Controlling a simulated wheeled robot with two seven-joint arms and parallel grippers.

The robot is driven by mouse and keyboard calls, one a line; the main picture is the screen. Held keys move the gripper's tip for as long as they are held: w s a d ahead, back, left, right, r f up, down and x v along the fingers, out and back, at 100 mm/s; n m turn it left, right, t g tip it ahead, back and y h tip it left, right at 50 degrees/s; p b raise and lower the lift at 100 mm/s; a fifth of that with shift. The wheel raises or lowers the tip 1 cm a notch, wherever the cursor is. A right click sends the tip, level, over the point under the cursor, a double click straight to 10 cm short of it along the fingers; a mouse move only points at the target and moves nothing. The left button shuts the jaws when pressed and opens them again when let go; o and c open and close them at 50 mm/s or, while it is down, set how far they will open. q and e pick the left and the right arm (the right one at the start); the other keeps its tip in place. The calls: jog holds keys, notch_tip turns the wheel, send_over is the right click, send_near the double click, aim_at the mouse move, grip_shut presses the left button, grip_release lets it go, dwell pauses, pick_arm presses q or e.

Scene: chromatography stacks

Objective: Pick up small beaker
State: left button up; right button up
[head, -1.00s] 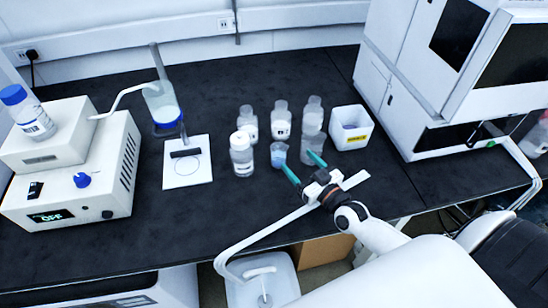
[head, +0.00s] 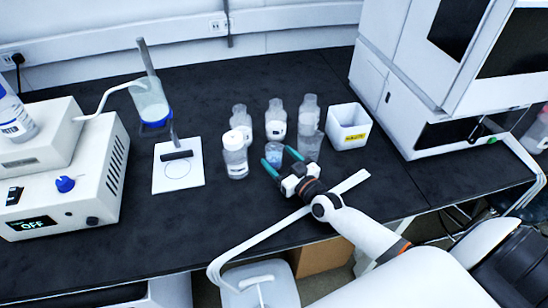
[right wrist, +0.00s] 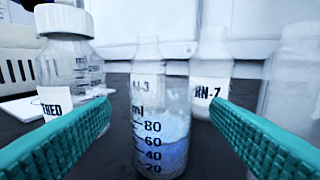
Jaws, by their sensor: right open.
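The small beaker (head: 274,154) is clear glass with bluish contents and stands upright on the black bench, in front of a labelled bottle. In the right wrist view the small beaker (right wrist: 160,145) is in the middle, with a scale up to 80 ml. My right gripper (head: 281,160) is open and empty, with its teal fingers pointing at the beaker. In the right wrist view the fingers (right wrist: 162,110) show at the left and right of the beaker, with gaps on both sides. My left gripper is not in view.
A white-capped bottle (head: 235,156) stands left of the beaker, and a larger clear beaker (head: 309,146) stands close to its right. More bottles (head: 275,118) are behind. A white bin (head: 348,127) is farther right. The bench (head: 220,225) in front is mostly clear.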

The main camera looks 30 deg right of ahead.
aim_at(269, 147)
jog(key=w, duration=0.5)
jog(key=shift+w+a, duration=0.1)
jog(key=shift+a, duration=0.2)
jog(key=shift+r, duration=0.1)
jog(key=shift+c, duration=0.3)
jog(key=c, duration=0.9)
jog(key=shift+c, duration=0.7)
jog(key=shift+r, duration=0.15)
